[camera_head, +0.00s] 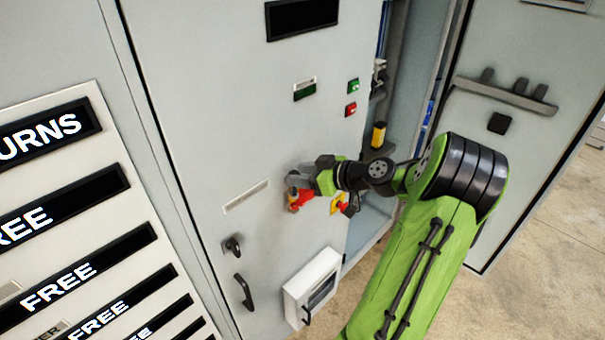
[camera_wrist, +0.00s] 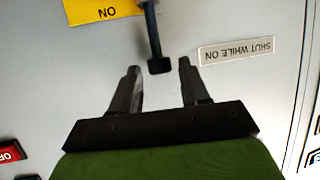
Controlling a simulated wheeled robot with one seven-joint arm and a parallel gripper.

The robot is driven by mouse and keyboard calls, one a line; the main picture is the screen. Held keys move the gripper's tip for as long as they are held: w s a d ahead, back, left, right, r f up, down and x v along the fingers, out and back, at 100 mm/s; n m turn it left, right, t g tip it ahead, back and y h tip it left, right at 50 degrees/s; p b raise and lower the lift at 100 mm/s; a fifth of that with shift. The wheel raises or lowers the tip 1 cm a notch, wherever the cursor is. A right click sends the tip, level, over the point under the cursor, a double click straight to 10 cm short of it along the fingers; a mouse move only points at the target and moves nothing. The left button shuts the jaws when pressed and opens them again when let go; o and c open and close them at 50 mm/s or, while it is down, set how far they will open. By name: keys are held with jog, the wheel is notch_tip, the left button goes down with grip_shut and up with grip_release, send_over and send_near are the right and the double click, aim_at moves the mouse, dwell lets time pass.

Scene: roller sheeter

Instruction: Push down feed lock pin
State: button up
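My gripper (camera_wrist: 159,67) is open, with its two dark fingers apart. A dark lever or pin (camera_wrist: 152,30) with a block-shaped end reaches down between the fingertips in the wrist view. Gaps show on both sides of it, and I cannot tell its depth relative to the fingers. No label names it as the feed lock pin. In the head view my gripper (camera_head: 302,182) is close to the grey cabinet door (camera_head: 225,130), beside a red part (camera_head: 299,200). A red and yellow switch (camera_head: 340,204) is partly hidden by my arm.
A yellow ON label (camera_wrist: 100,10) and a SHUT WHILE ON label (camera_wrist: 237,51) are near the lever. Green (camera_head: 353,86) and red (camera_head: 351,109) buttons sit above. A white box (camera_head: 312,285) and a black handle (camera_head: 243,291) project below. An open door (camera_head: 530,150) stands right.

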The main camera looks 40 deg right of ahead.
aim_at(287, 190)
grip_shut()
jog(key=shift+f, duration=0.1)
notch_tip(287, 190, down, 6)
jog(key=b, duration=0.7)
jog(key=shift+s+r, duration=0.1)
jog(key=shift+r, duration=0.1)
jog(key=shift+o, duration=1.1)
grip_release()
jog(key=shift+r, duration=0.1)
